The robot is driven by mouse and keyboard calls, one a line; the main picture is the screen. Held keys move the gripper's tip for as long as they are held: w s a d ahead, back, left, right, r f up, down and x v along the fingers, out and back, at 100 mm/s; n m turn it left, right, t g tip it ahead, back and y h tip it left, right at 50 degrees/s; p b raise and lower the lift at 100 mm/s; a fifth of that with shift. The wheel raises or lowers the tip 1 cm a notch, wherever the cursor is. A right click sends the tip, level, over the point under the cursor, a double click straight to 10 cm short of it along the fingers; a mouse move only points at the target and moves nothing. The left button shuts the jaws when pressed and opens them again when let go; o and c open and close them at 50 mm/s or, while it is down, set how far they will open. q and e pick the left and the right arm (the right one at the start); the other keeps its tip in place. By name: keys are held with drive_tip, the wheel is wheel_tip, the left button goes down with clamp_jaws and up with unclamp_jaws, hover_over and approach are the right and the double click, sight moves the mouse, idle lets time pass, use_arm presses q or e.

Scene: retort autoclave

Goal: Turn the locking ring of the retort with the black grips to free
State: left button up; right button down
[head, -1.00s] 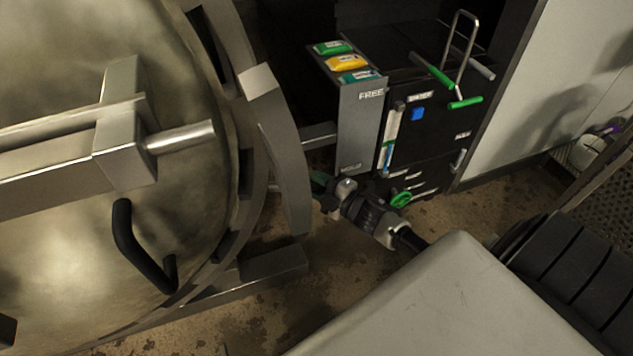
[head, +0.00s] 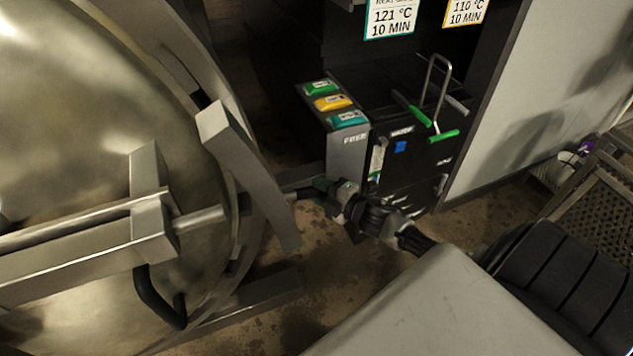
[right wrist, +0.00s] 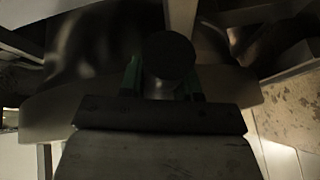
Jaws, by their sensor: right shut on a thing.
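The retort door (head: 70,110) fills the left of the head view, with the grey locking ring (head: 255,170) along its right edge. My right gripper (head: 322,186) is shut on a grip at the ring's right side, next to a short metal stub. In the right wrist view the grip (right wrist: 168,55) is a dark round end between the green fingers of my right gripper (right wrist: 163,78). The fingers hide most of it in the head view. The post with the "FREE" label (head: 354,139) stands just behind and right of the gripper. My left gripper is not in view.
Green, yellow and teal blocks (head: 332,102) top the labelled post. A black curved handle (head: 158,300) is on the door. Stained floor (head: 265,320) lies open below the ring.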

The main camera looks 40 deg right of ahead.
drive_tip(key=shift+n, duration=0.5)
drive_tip(key=r+p, duration=0.2)
drive_tip(key=r, duration=0.1)
drive_tip(key=d+r+p, duration=0.1)
drive_tip(key=r+p, duration=0.1)
drive_tip(key=r, duration=0.1)
drive_tip(key=r+p, duration=0.2)
drive_tip(key=r, duration=0.1)
drive_tip(key=shift+d+r, duration=0.25)
drive_tip(key=shift+r, duration=0.15)
drive_tip(key=shift+w+d+r+p, duration=0.15)
drive_tip(key=shift+w+p, duration=0.05)
drive_tip(key=shift+p, duration=0.25)
drive_tip(key=c, duration=1.2)
unclamp_jaws()
drive_tip(key=o, duration=0.4)
drive_tip(key=shift+s+r, duration=0.1)
drive_tip(key=shift+s, duration=0.05)
drive_tip(key=shift+s+f, duration=0.1)
drive_tip(key=shift+f, duration=0.1)
